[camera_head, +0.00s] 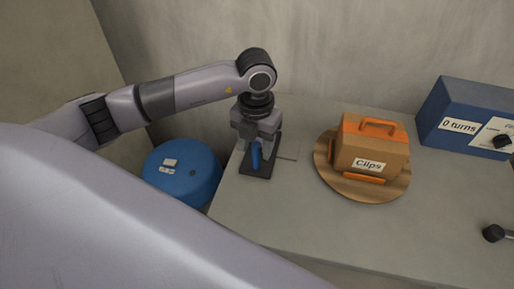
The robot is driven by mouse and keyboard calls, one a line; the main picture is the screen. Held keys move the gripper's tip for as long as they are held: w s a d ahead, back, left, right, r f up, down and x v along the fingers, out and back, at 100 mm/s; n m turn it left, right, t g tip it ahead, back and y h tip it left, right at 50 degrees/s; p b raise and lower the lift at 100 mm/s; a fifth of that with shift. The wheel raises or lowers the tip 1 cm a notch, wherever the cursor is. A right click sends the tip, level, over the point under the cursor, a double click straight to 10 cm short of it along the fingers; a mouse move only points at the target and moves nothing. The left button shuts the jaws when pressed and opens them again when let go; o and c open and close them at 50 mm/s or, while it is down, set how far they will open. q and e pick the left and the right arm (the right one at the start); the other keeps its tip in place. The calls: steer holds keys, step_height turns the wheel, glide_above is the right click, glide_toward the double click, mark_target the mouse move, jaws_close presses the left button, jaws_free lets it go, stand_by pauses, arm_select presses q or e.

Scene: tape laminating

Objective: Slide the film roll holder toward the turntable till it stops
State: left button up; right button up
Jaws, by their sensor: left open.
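The film roll holder (259,171) is a dark base with an upright blue part on it, near the left end of the grey table. My left gripper (257,142) points down over the holder, open, with its fingers at the blue part. It hides the holder's upper part, and I cannot tell whether the fingers touch it. The turntable (349,194) is a round wooden disc to the right of the holder, with a gap of bare table between them. An orange-brown box labelled "Clips" (385,152) stands on the turntable.
A blue box labelled "0 turns" (447,105) stands at the back right. A black knob (493,233) is at the right edge. A blue drum (190,185) stands left of the table (290,225). A wall runs behind. The table's front middle is clear.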

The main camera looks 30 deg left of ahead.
arm_select(q)
steer(key=shift+f, duration=1.1)
jaws_close()
